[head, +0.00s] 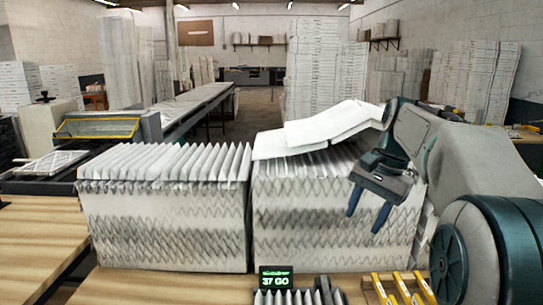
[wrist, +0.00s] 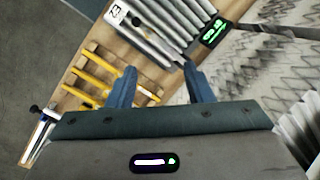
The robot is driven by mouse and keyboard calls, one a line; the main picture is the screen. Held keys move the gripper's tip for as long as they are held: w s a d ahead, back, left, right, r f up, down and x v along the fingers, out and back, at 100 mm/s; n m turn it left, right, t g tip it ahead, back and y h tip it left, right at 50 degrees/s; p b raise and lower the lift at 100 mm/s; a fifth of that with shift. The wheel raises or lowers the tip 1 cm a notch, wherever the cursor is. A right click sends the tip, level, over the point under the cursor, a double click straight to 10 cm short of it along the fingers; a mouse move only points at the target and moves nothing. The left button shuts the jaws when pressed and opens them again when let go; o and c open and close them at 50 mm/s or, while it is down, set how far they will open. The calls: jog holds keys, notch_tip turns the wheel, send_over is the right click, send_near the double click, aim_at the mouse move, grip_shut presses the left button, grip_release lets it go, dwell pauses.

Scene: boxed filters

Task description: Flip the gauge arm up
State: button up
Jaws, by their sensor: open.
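My gripper (head: 364,222) is open and empty, its two blue fingers pointing down in front of the right pleated filter block. In the wrist view its fingers (wrist: 160,69) reach toward the bench edge, apart from each other. A small display (head: 276,281) reading "37 GO" stands at the bench front; it also shows in the wrist view (wrist: 213,33). A grey ribbed piece (wrist: 172,24) lies beside it, with a thin dark-tipped rod (wrist: 140,23) lying over its ribs. This rod may be the gauge arm; I cannot tell for sure. No finger visibly touches it.
Several yellow-handled tools (wrist: 92,77) lie in a wooden rack beside the ribbed piece. Two large pleated blocks (head: 165,215) stand behind the display, with loose white sheets (head: 325,128) on the right one. Bare wooden bench (head: 35,240) lies at left.

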jog(key=s+a+f+n+t+h+b, duration=0.1)
jog(key=s+a+f+n+t+b, duration=0.1)
jog(key=s+f, duration=0.7)
jog(key=s+a+n, duration=0.1)
jog(key=s+n, duration=0.1)
jog(key=shift+n+h, duration=0.4)
jog(key=s+f+n, duration=0.1)
jog(key=s+f, duration=0.1)
jog(key=s+a+f+n+t+b, duration=0.1)
jog(key=s+f, duration=0.2)
jog(key=s+f+n+h, duration=0.1)
jog(key=s+f, duration=0.1)
jog(key=f, duration=0.1)
jog(key=shift+s+a+n+t, duration=0.15)
jog(key=shift+s+n+t, duration=0.15)
jog(key=shift+n, duration=0.1)
jog(key=shift+c, duration=1.2)
jog(key=shift+s+f, duration=0.1)
jog(key=shift+f, duration=0.15)
grip_shut()
